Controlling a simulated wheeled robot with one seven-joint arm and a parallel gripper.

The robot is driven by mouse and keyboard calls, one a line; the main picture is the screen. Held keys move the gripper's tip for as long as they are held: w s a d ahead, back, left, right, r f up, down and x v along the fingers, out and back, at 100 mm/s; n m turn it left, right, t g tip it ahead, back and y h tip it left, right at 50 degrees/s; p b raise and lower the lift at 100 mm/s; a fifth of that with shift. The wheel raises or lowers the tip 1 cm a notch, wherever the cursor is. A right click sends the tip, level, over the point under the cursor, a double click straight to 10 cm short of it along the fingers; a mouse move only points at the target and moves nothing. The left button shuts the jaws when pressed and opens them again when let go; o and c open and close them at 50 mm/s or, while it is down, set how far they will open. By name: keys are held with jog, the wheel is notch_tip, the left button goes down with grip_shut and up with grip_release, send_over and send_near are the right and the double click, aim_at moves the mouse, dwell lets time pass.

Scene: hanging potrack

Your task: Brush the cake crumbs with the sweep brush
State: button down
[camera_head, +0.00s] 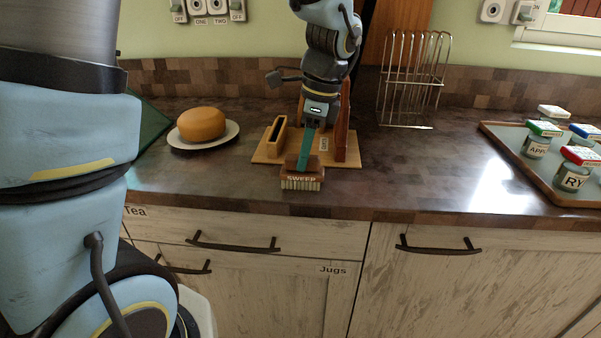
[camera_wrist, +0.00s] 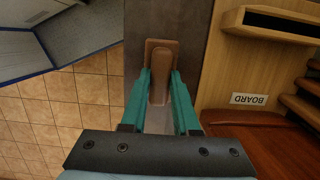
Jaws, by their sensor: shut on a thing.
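The sweep brush (camera_head: 302,172) has a brown block marked SWEEP and pale bristles pointing down. It is at the counter's front edge, by the front of a wooden stand. My gripper (camera_head: 306,150) is above it, fingers pointing down. In the wrist view, the teal fingers of my gripper (camera_wrist: 160,82) are shut on the brush's brown handle (camera_wrist: 160,58). I cannot tell whether the bristles touch the counter. A round orange-brown cake (camera_head: 201,123) sits on a white plate (camera_head: 228,136) to the left. I cannot make out any crumbs.
The wooden stand (camera_head: 263,158) holds a slot box and upright boards right beside my gripper. A wire rack (camera_head: 410,80) stands at the back. A tray (camera_head: 540,178) of several labelled jars is at the right. The counter between stand and tray is clear.

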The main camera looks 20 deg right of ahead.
jog(key=shift+r, duration=0.15)
notch_tip(320, 180, up, 6)
jog(key=p, duration=0.6)
dwell(0.4)
